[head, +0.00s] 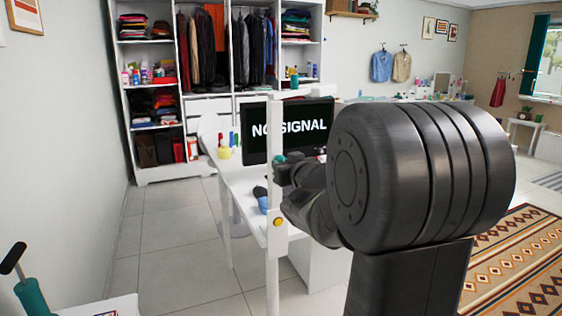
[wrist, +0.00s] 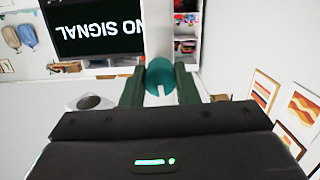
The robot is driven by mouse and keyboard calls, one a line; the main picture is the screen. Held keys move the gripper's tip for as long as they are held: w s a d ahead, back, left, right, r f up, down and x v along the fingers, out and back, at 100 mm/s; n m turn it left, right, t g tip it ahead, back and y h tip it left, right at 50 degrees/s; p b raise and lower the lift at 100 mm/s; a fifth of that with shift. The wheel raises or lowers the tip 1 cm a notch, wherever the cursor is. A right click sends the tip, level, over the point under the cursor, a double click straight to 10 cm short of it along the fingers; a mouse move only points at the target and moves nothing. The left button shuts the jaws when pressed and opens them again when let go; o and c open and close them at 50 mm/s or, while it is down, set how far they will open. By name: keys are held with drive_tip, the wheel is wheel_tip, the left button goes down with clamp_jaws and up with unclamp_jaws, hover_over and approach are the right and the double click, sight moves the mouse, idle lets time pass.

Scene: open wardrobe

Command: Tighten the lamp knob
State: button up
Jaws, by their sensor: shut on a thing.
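The lamp knob (wrist: 160,72) is a round teal knob with a pale notch, on a white post. My gripper (wrist: 160,92) is shut on it, with one dark green finger on each side. In the head view, a bit of the teal knob (head: 279,159) shows beside the upright white lamp post (head: 272,192), and my gripper (head: 283,172) meets the post there. My arm hides much of the gripper in that view. The knob's far side is hidden, so how tight it is cannot be told.
A monitor (head: 313,127) reading NO SIGNAL stands on the white desk (head: 246,184) behind the post. A yellow button (head: 278,222) sits lower on the post. The open wardrobe (head: 185,62) is at the back. Tiled floor (head: 180,245) is clear on the left.

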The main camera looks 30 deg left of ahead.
drive_tip(key=shift+r+m+g+p, duration=0.1)
drive_tip(key=shift+m+g+p, duration=0.2)
drive_tip(key=shift+m+p, duration=2)
drive_tip(key=shift+y+p, duration=0.3)
drive_tip(key=shift+p, duration=0.95)
drive_tip(key=shift+m+y+p, duration=0.3)
drive_tip(key=shift+m+p, duration=0.9)
drive_tip(key=shift+p, duration=0.25)
drive_tip(key=m+p, duration=0.3)
drive_tip(key=m, duration=0.1)
drive_tip(key=m+y+p, duration=0.1)
drive_tip(key=m, duration=0.3)
drive_tip(key=shift+m, duration=0.3)
drive_tip(key=o, duration=1.1)
drive_tip(key=shift+c, duration=0.3)
